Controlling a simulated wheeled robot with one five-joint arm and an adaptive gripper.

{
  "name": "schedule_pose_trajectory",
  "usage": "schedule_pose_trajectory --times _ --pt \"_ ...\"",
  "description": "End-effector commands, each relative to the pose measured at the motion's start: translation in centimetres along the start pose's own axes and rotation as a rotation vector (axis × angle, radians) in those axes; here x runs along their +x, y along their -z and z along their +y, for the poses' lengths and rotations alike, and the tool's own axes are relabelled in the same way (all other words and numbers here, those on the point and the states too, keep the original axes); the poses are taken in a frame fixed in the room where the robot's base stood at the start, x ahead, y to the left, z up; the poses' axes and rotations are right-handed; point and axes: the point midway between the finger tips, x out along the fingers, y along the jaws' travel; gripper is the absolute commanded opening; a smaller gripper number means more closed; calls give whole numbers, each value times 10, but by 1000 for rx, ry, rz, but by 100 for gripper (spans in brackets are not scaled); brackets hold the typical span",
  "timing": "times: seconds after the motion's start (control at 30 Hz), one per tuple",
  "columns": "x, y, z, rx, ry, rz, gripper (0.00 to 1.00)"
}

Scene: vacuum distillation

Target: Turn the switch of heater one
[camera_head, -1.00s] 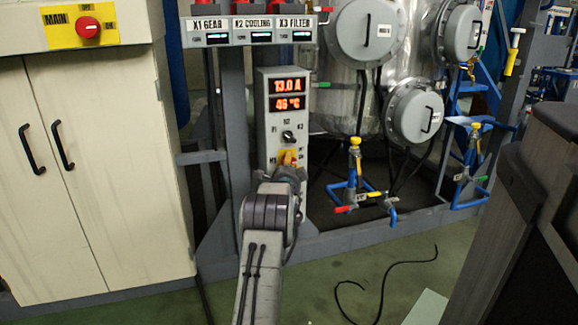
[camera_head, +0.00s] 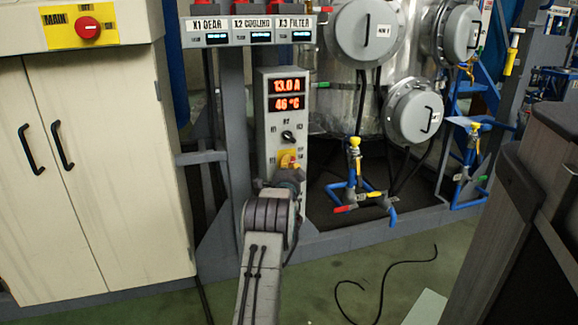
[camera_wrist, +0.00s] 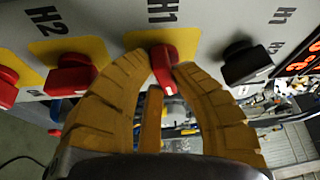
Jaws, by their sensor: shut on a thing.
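The heater one switch is a red knob (camera_wrist: 162,66) on a yellow plate, under the label H1, in the wrist view. My gripper (camera_wrist: 163,70) has its two ochre fingers closed around this knob, one tip on each side. The knob's pointer end shows between the fingers. In the head view my gripper (camera_head: 291,166) is at the yellow plate low on the grey control box (camera_head: 262,120), and my wrist hides most of the switch there.
A red H2 knob (camera_wrist: 71,75) sits left of the fingers and a black selector (camera_wrist: 245,62) to the right in the wrist view. The display (camera_head: 287,87) reads 13.0 A and 46 °C. Valves on blue pipes (camera_head: 354,165) stand to the right.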

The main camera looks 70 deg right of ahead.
Motion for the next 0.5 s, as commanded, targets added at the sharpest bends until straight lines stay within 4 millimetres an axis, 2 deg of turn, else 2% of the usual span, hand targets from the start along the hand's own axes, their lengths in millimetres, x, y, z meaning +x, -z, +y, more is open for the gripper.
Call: schedule_pose_trajectory --times 0.33,0.37,0.5 --pt "0 -2 -1 -19 10 0 0" --pt "0 -2 -1 -19 10 0 25" --pt "0 -2 -1 -18 9 0 38"
